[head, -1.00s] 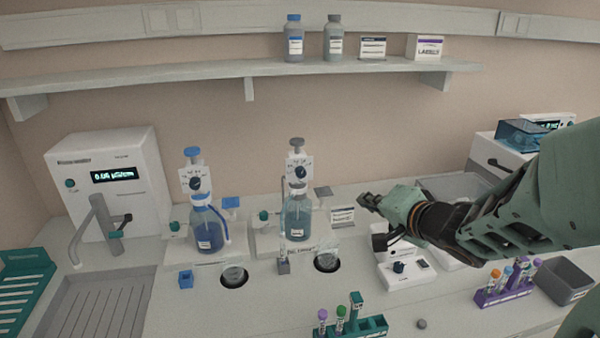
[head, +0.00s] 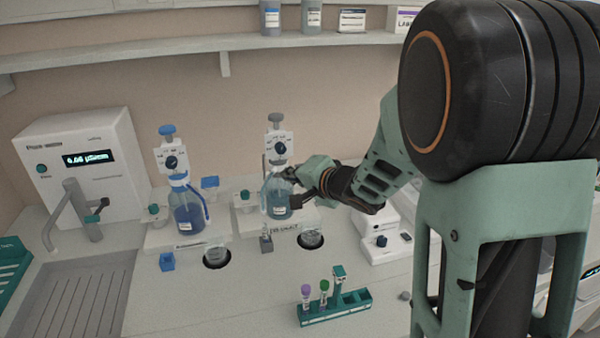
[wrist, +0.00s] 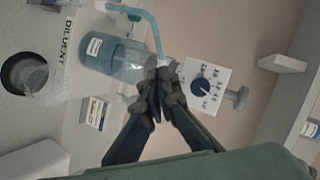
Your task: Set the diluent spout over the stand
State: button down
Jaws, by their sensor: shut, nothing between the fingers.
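The diluent bottle (head: 275,198), pale blue liquid under a white dispenser head with a dial (head: 279,147) and a grey knob, stands on a white base (head: 248,222). It also shows in the wrist view (wrist: 115,58), beside the lettering DILUENT. Its pale blue spout (wrist: 152,30) curves from the neck toward the top left of the wrist view. My gripper (head: 292,174) is shut and empty at the bottle's neck, just right of it in the head view. Its fingertips (wrist: 160,76) sit close to the spout's root; I cannot tell whether they touch. Which part is the stand is unclear.
A similar blue-capped bottle (head: 187,212) stands to the left. In front are a round recess with a glass (head: 311,238), a small grey block (head: 266,243) and a teal tube rack (head: 335,306). My arm hides the right side of the bench.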

aim_at(269, 177)
jog(key=shift+w+a+f, duration=0.1)
jog(key=shift+a+f, duration=0.5)
jog(key=shift+a, duration=0.3)
jog(key=shift+a+r+p, duration=0.1)
jog(key=shift+a+p, duration=0.4)
jog(key=shift+a, duration=0.4)
jog(key=shift+d, duration=0.1)
jog(key=shift+d+p, duration=0.7)
